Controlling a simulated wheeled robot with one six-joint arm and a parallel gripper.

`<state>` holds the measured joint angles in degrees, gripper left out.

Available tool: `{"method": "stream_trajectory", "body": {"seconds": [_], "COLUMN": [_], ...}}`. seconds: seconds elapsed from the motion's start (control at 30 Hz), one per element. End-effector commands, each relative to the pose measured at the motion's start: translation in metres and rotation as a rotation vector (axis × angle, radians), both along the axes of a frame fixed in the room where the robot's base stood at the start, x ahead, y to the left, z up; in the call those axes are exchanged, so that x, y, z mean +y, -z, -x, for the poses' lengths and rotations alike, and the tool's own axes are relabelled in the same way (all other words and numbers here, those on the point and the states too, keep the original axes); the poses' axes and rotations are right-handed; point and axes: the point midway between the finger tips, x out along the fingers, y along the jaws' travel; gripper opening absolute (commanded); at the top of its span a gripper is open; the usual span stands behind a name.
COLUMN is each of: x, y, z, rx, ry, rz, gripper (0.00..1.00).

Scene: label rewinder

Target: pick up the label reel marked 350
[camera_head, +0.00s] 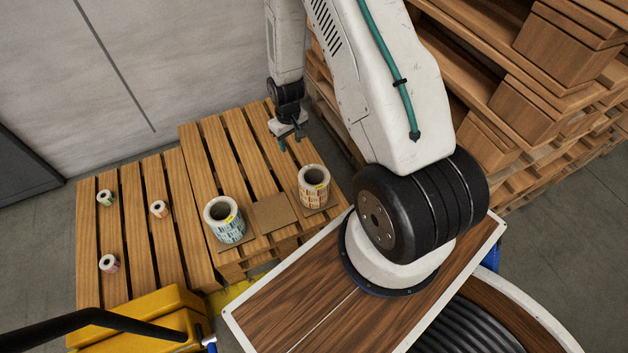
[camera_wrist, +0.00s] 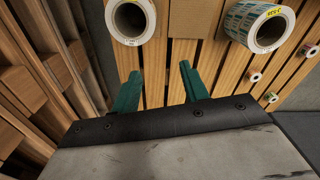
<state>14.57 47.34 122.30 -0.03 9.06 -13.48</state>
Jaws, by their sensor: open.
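Two large label reels stand on a slatted wooden pallet (camera_head: 236,150). One has a teal-blue pattern (camera_head: 228,226), the other an orange and multicoloured one (camera_head: 313,188). Each has a yellow tag whose number I cannot read for certain, so I cannot tell which is marked 350. In the wrist view the teal reel (camera_wrist: 243,20) is at the upper right and the other reel (camera_wrist: 129,40) at the upper left. My gripper (camera_head: 291,144) is open and empty behind the orange reel, apart from both. Its green fingers (camera_wrist: 157,82) show spread in the wrist view.
Cardboard squares lie under the reels, with a bare one (camera_head: 272,213) between them. Small label rolls (camera_head: 158,209) stand on the pallet's left part. Stacked pallets (camera_head: 545,85) rise at the right. A yellow object (camera_head: 150,315) is at the lower left, a wall (camera_head: 120,60) behind.

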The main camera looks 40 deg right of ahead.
Motion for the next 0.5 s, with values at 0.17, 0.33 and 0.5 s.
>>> {"method": "stream_trajectory", "body": {"seconds": [0.17, 0.33, 0.5], "x": [-0.008, -0.010, -0.011], "y": [0.090, 0.136, 0.156], "z": [0.026, 0.044, 0.050], "rx": [0.021, 0.023, 0.023], "ry": [0.005, 0.005, 0.005], "rz": [-0.005, -0.007, -0.007], "gripper": [0.45, 0.45, 0.45]}}
